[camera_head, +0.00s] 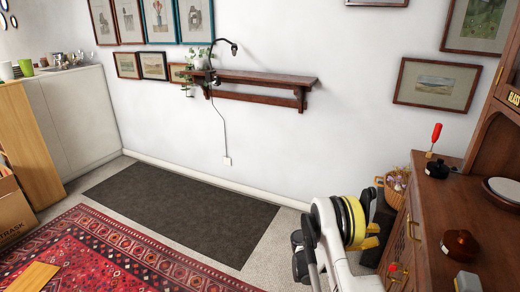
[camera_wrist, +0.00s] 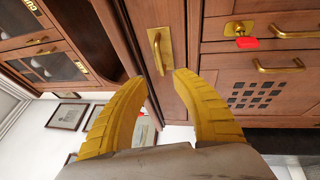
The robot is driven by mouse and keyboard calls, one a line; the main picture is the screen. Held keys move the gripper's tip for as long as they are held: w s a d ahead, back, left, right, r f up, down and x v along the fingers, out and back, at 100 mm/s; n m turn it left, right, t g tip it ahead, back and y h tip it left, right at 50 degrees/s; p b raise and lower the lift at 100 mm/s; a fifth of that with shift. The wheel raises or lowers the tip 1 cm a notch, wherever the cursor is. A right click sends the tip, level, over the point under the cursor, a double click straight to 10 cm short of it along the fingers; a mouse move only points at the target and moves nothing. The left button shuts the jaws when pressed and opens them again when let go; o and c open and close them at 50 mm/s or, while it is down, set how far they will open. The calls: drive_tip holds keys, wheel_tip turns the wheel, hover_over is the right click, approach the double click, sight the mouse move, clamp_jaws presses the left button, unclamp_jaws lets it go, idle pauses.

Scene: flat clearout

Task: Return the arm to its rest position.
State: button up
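My gripper (camera_wrist: 162,79) has two curved yellow fingers, seen in the wrist view with a clear gap between their tips. Nothing is held between them. It faces the brown wooden cabinet (camera_wrist: 222,70), and a brass handle (camera_wrist: 158,50) shows just beyond the gap; I see no contact with it. In the head view my arm is at the lower right, folded low beside the same cabinet (camera_head: 440,232), and yellow finger parts show near the cabinet's front. The rest of the gripper is mostly hidden behind the arm.
A wicker basket (camera_head: 394,190) stands beside the cabinet, near my arm. A red-handled screwdriver (camera_head: 434,136), a dark red round object (camera_head: 460,245) and a plate (camera_head: 506,188) are on the cabinet. A wall shelf (camera_head: 262,84) is at the back. The dark mat (camera_head: 185,210) is clear.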

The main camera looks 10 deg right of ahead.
drive_tip(key=w+a+r+n+t+y, duration=0.2)
drive_tip(key=w+r+t+y, duration=0.2)
drive_tip(key=r, duration=0.6)
drive_tip(key=s+a+r+n+t+y, duration=0.1)
drive_tip(key=s+a+r+t+y, duration=0.2)
drive_tip(key=a+r, duration=0.35)
drive_tip(key=s+a+r+t+y, duration=0.1)
drive_tip(key=s+a+t+y, duration=0.2)
drive_tip(key=s+a+y, duration=0.3)
drive_tip(key=s+a+r+t+y, duration=0.1)
drive_tip(key=s+a+y, duration=0.5)
drive_tip(key=s+a, duration=0.7)
drive_tip(key=a+t, duration=0.1)
drive_tip(key=a, duration=0.6)
drive_tip(key=shift+a+t, duration=0.4)
